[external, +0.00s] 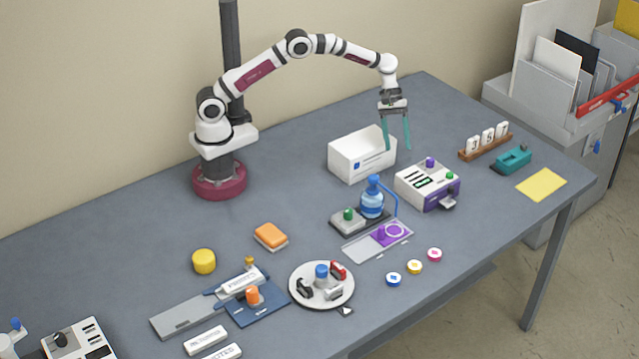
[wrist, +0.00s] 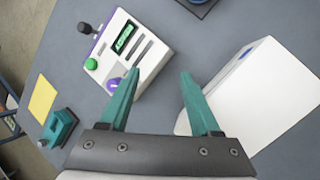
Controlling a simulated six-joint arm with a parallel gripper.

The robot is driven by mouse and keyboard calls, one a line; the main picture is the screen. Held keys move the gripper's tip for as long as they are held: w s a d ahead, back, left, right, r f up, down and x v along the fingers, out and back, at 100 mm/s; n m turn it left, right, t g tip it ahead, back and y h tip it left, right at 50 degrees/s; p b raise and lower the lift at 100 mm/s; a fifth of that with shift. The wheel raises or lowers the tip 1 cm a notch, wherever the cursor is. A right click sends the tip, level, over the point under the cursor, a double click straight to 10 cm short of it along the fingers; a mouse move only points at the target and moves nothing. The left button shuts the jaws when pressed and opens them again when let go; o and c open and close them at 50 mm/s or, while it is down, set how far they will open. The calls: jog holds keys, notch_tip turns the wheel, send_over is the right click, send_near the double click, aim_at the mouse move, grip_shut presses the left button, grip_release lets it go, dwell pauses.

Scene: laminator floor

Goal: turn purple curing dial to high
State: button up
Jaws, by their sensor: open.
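The purple dial (external: 430,162) is a small round knob on top of a white device with purple sides (external: 413,184). My gripper (external: 397,148) is open and empty, pointing down above the table, left of and behind the purple dial. In the wrist view my gripper (wrist: 160,74) spreads its teal fingers apart.
A white open box (external: 362,163) stands close under and left of my gripper. A teal tool (external: 513,159), yellow sheet (external: 541,184) and number stand (external: 486,146) lie to the right.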

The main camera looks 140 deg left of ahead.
aim_at(433, 159)
jog(key=w+a+r+m+g+y, duration=0.2)
jog(key=w+r+m+g+y, duration=0.3)
jog(key=r+m, duration=0.45)
jog(key=shift+t+y, duration=0.5)
jog(key=x, duration=1.5)
jog(key=shift+w+d+f, duration=0.2)
jog(key=shift+w+f, duration=0.15)
jog(key=shift+f, duration=0.05)
grip_shut()
